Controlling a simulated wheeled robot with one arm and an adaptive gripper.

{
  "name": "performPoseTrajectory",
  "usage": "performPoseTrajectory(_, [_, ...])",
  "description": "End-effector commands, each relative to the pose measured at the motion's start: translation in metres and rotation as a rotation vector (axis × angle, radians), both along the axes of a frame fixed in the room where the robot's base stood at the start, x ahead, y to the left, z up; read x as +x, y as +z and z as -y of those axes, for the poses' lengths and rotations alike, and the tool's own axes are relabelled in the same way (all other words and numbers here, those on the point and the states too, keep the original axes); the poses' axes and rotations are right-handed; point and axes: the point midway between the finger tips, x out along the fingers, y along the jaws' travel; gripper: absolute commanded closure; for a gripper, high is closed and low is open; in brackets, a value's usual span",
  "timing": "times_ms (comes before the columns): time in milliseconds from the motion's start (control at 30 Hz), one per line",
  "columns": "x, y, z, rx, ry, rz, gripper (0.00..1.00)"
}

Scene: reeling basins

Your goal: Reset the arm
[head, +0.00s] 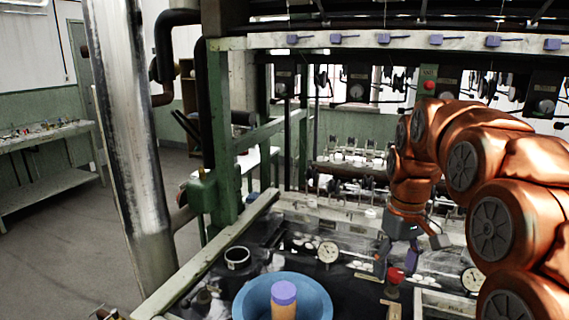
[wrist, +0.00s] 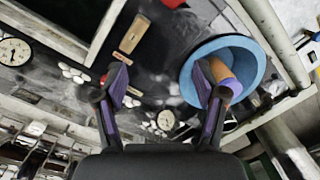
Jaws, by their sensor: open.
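My copper-coloured arm reaches in from the right of the head view. My gripper (head: 398,262) hangs from its end, pointing down over the dark basin area. In the wrist view my gripper (wrist: 161,70) has its two purple-padded fingers spread wide, with nothing between them. A blue bowl (head: 247,302) stands at the bottom of the head view, left of my gripper. An orange cylinder with a purple top (head: 284,295) stands upright in it. The wrist view shows the bowl (wrist: 253,57) and cylinder (wrist: 221,73) beyond the right finger, which partly overlaps the bowl.
A red knob (head: 395,275) sits close below my gripper. Round dial gauges (head: 328,251) and white pieces lie on the dark wet surface. A metal column (head: 135,140) and green frame (head: 222,140) stand at the left.

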Motion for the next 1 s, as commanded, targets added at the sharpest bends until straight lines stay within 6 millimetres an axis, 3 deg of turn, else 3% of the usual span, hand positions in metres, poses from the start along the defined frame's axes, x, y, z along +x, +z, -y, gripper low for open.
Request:
performPoseTrajectory(467, [-0.133,-0.019,-0.033,-0.018,-0.117,-0.045,0.29])
performPoseTrajectory(800, [-0.232,-0.052,-0.045,-0.038,-0.225,-0.075,0.29])
performPoseTrajectory(1000, [-0.277,-0.072,-0.045,-0.048,-0.280,-0.090,0.29])
